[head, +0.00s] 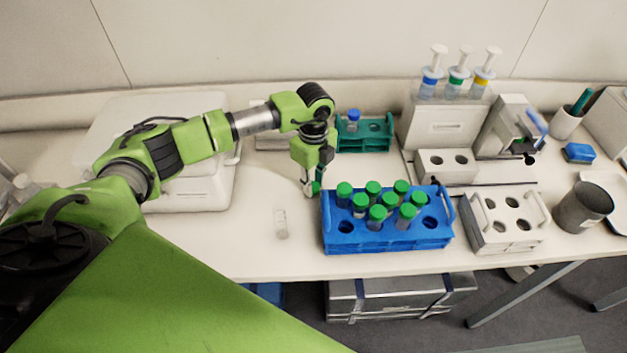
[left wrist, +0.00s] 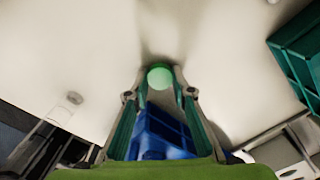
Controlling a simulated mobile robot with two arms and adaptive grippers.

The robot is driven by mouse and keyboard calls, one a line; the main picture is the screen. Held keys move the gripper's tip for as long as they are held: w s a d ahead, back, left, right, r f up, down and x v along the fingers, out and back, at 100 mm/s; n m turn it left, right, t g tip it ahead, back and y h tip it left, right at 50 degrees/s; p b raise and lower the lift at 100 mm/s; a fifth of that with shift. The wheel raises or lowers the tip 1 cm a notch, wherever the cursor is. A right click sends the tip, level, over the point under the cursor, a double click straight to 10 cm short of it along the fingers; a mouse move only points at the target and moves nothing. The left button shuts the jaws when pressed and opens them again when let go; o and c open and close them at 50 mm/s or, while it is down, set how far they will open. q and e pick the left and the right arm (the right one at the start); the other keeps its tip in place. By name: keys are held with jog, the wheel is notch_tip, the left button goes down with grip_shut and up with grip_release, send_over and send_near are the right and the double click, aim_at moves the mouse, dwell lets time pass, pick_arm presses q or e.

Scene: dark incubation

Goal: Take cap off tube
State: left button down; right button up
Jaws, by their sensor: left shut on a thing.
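My left gripper (head: 312,190) is low over the bench, just left of the blue rack (head: 385,243). In the left wrist view its fingers (left wrist: 160,80) are shut on a round green cap (left wrist: 160,77). No tube body shows below this cap. A clear tube (head: 281,224) without a cap is on the bench, left of and nearer than the gripper; it also shows in the left wrist view (left wrist: 40,138). The blue rack holds several green-capped tubes (head: 376,213). My right gripper is not in view.
A green rack (head: 365,143) with one blue-capped tube stands behind the blue rack. White racks (head: 505,240), a metal beaker (head: 582,208) and a pipette stand (head: 440,118) are to the right. The bench front left of the blue rack is mostly free.

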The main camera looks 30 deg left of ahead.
aim_at(314, 186)
pick_arm(q)
jog(key=shift+f, duration=0.2)
jog(key=c, duration=1.8)
grip_release()
jog(key=shift+r, duration=0.1)
jog(key=shift+o, duration=0.2)
jog(key=shift+r, duration=0.3)
jog(key=shift+r+b, duration=0.3)
jog(key=shift+r, duration=0.05)
notch_tip(314, 186, up, 11)
jog(key=b, duration=0.3)
jog(key=shift+s, duration=0.1)
